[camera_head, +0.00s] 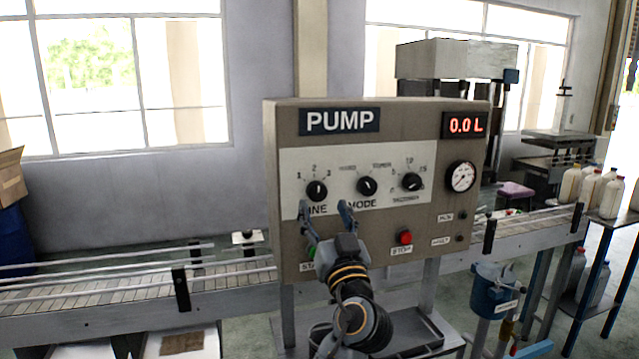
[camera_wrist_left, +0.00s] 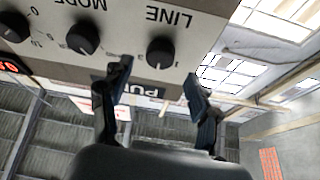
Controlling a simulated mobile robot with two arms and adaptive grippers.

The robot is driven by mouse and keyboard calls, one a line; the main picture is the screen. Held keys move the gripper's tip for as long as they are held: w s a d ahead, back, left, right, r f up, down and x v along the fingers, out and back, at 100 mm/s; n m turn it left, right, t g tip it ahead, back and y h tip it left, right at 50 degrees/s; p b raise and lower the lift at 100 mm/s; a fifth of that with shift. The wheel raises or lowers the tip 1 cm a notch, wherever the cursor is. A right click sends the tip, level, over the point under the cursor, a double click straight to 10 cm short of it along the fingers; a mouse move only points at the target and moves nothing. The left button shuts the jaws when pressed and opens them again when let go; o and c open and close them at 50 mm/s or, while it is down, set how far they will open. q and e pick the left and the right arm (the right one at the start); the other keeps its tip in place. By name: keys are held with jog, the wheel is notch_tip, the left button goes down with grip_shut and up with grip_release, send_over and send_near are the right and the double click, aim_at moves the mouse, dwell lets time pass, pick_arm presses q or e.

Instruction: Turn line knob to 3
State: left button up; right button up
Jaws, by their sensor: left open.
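The pump panel (camera_head: 385,230) is a beige box with a PUMP sign and a light control strip. The black line knob (camera_head: 317,191) is at the left of the strip, with the marks 1, 2 and 3 around it. It also shows in the left wrist view (camera_wrist_left: 160,52), upside down. My left gripper (camera_head: 326,212) is open and empty in front of the panel, just below the line knob. In the left wrist view its fingertips (camera_wrist_left: 158,76) are spread to either side of the knob, seemingly apart from it.
The mode knob (camera_head: 367,186) and a third knob (camera_head: 411,182) sit to the right on the strip. A red stop button (camera_head: 405,237), a gauge (camera_head: 462,177) and a 0.0 L display (camera_head: 466,125) are on the panel. A conveyor (camera_head: 130,292) runs behind.

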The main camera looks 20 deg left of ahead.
aim_at(319, 194)
pick_arm(q)
jog(key=shift+p+x, duration=0.8)
jog(key=shift+x, duration=1.6)
pick_arm(e)
jog(key=shift+r, duration=1.2)
pick_arm(q)
jog(key=shift+f, duration=0.1)
jog(key=c, duration=1.2)
jog(key=shift+o, duration=0.2)
